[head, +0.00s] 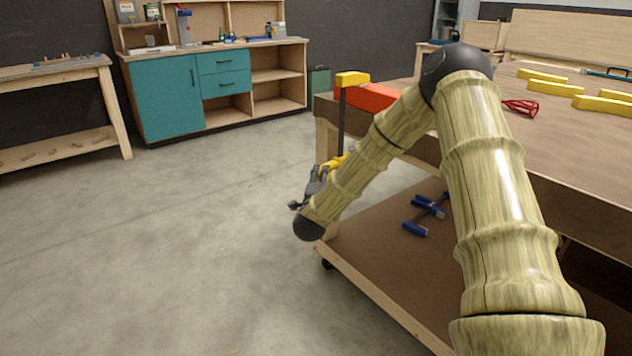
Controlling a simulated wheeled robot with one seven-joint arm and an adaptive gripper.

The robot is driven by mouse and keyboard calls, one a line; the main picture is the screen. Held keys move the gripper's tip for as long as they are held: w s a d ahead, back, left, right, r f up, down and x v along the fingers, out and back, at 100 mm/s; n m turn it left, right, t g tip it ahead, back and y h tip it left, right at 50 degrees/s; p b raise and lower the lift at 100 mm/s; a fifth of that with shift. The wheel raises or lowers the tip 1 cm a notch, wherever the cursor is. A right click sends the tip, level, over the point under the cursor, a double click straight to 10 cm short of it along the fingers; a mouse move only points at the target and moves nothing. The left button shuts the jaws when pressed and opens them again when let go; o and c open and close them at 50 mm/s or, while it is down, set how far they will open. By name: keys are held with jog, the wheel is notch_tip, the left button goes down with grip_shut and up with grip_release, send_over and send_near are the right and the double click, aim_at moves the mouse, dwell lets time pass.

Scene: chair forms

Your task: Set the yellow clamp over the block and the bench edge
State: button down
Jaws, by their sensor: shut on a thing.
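The yellow clamp (352,79) stands upright at the near-left corner of the bench (560,150). Its yellow top jaw is at the height of the orange-red block (378,97) and overlaps its left end in the picture. Its dark bar runs down outside the bench edge, and its yellow lower part is below the bench top. My gripper (318,184) is shut on that lower part, partly hidden by my arm. My arm also hides part of the block. I cannot tell whether the jaws touch the block or the bench underside.
Several yellow pieces (541,76) and a red tool (520,107) lie on the bench. A blue clamp (427,212) lies on its lower shelf (385,270). A teal cabinet (165,98) and a side table (60,72) stand behind. The floor at left is clear.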

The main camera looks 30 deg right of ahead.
jog(key=shift+w+d, duration=0.15)
jog(key=shift+d, duration=1.6)
jog(key=shift+a, duration=0.15)
